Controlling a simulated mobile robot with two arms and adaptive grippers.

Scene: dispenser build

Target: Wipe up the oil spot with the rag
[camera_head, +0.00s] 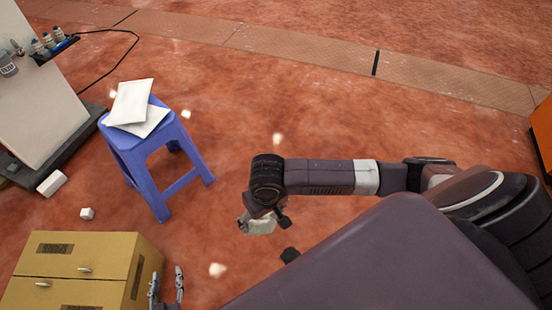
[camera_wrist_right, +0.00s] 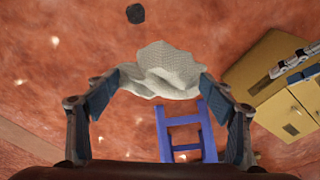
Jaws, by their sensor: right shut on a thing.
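The rag (camera_head: 257,226) is a crumpled whitish cloth hanging in my right gripper (camera_head: 265,217), above the red floor. In the right wrist view my right gripper (camera_wrist_right: 162,84) is shut on the rag (camera_wrist_right: 165,65), which spans between its two fingertips. A small dark patch (camera_head: 289,254), which looks like the oil spot, is just below and right of the rag in the head view. A dark patch (camera_wrist_right: 135,13) also shows at the top of the wrist view, apart from the rag. My left gripper (camera_head: 167,274) is open and empty at the bottom, beside the cabinet.
A blue stool (camera_head: 184,180) bears white folded sheets (camera_head: 130,103). A tan cabinet (camera_head: 90,252) stands at the lower left. A whitish board (camera_head: 35,100) with bottles and a black cable is at the upper left. An orange object (camera_head: 543,130) is at the right edge. The middle floor is open.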

